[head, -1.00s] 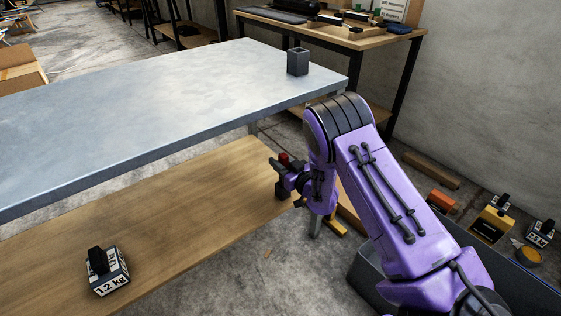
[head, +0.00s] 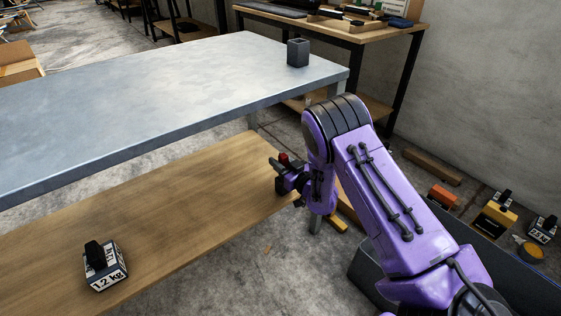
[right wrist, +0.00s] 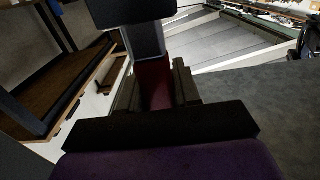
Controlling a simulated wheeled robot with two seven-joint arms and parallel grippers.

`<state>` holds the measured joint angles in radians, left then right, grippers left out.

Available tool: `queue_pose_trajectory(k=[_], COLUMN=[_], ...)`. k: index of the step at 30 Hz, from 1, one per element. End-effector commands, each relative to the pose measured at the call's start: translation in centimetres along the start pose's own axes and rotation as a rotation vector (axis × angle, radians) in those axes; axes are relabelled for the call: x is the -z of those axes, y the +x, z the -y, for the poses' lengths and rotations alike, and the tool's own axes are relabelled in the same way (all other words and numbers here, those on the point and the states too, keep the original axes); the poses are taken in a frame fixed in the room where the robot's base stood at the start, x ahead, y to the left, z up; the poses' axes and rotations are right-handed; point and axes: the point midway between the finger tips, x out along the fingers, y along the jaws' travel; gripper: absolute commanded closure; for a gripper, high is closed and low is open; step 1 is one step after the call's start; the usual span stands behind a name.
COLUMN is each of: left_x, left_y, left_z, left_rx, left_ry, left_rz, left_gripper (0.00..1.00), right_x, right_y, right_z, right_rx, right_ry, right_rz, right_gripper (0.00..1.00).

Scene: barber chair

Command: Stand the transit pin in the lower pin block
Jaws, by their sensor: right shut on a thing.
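My right gripper (head: 285,172) is low, beside the right end of the wooden lower shelf, seen small and partly behind its own wrist. It is shut on a dark red piece, which I take to be the transit pin (head: 284,157); its red end shows above the dark jaws. In the right wrist view the red piece (right wrist: 154,84) stands between the two dark fingers, with a grey section above it. A dark grey square block with an open top (head: 297,53) stands on the metal tabletop. I cannot tell a lower pin block apart from the dark jaws. My left gripper is out of view.
The grey metal table (head: 150,105) lies above the wooden shelf (head: 170,215). A 1.2 kg weight (head: 105,267) sits on the shelf's left part. A workbench (head: 345,35) stands behind. Boxes and weights, one orange (head: 443,196), lie at right.

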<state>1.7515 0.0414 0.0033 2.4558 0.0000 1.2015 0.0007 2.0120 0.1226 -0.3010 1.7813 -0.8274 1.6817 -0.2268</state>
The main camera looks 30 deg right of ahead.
Motion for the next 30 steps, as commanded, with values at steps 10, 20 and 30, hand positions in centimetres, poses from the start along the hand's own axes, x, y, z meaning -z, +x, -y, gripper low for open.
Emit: queue_pose_trajectory(k=[10, 20, 30], left_x=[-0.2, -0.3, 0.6], left_y=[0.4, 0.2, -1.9], left_z=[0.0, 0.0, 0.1], left_rx=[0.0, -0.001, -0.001], left_ry=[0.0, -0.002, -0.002], left_rz=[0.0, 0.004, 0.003], left_gripper=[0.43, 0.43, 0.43], right_x=[-0.6, -0.6, -0.4], right_y=[0.0, 0.0, -7.2], right_z=[0.0, 0.0, 0.0], right_rx=[0.0, 0.0, 0.0], right_ry=[0.0, 0.0, 0.001], right_rz=[-0.001, 0.0, 0.005], right_gripper=[0.39, 0.38, 0.38])
